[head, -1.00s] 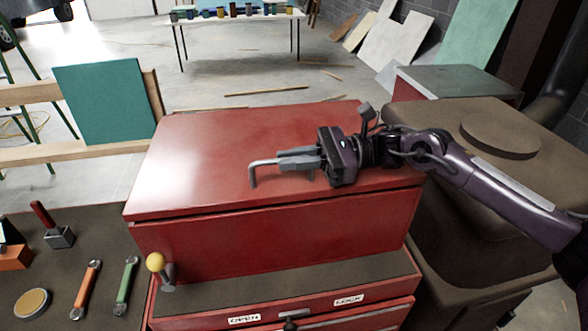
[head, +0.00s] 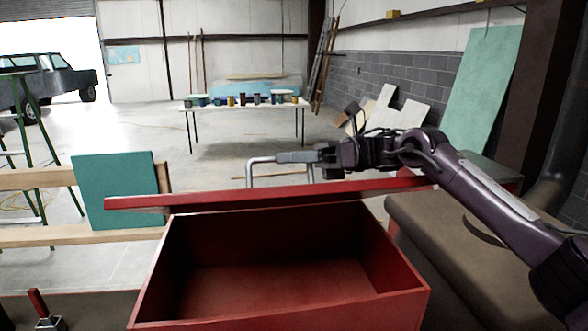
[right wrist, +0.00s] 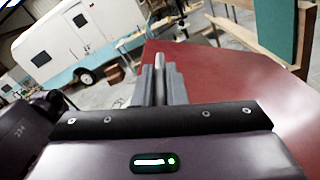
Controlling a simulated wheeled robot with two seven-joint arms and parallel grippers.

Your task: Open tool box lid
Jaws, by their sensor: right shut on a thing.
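The red tool box (head: 275,281) stands in front of me with its lid (head: 250,198) raised off the body. The lid shows almost edge-on in the head view, and the inside of the box looks empty. My right gripper (head: 282,157) is above the lid, shut on the grey metal handle (head: 250,170). In the right wrist view the fingers (right wrist: 161,80) are closed together beside the red lid surface (right wrist: 235,80). My left gripper is not in view.
A teal panel (head: 118,189) leans by wooden rails at the left. A brown bin or seat-like surface (head: 460,240) is close on the right. A table with several small cans (head: 245,103) stands far back across open floor.

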